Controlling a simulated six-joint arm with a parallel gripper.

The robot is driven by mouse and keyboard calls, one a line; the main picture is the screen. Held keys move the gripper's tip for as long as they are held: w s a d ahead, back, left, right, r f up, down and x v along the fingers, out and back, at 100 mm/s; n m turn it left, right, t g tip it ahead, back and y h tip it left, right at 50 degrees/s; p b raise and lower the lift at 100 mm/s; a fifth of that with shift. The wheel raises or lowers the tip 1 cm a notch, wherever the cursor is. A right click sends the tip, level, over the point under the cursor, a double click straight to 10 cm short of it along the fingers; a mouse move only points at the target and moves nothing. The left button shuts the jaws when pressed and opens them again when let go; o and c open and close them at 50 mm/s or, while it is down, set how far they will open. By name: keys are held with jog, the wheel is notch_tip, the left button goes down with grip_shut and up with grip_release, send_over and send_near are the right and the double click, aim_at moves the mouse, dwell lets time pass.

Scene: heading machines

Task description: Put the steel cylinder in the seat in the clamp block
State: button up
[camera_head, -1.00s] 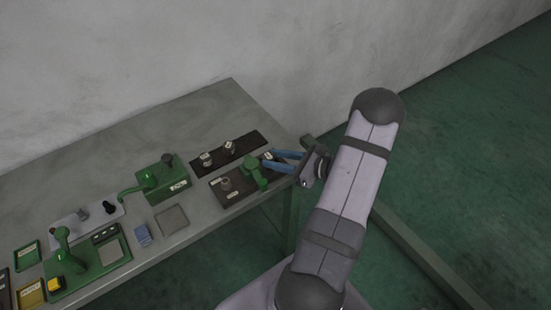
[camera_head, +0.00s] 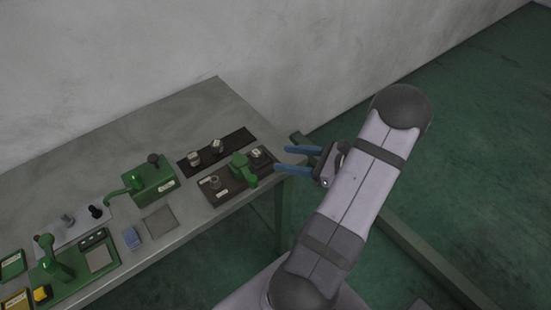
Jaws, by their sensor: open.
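My gripper (camera_head: 282,159), with two blue fingers, is open and empty just off the right end of the bench. Its fingertips point left toward a dark plate (camera_head: 235,192) with a green lever-like part (camera_head: 241,163) on it. A small pale cylindrical piece (camera_head: 257,153) is at this plate's right end, apart from the fingers; whether it is seated is too small to tell. A green block (camera_head: 155,183) with a handle stands further left. Which of these is the clamp block I cannot tell for sure.
A black strip (camera_head: 235,139) behind the dark plate carries two metal cylinders (camera_head: 195,158). The bench's back is clear.

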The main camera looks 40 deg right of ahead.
jog(key=shift+v, duration=1.8)
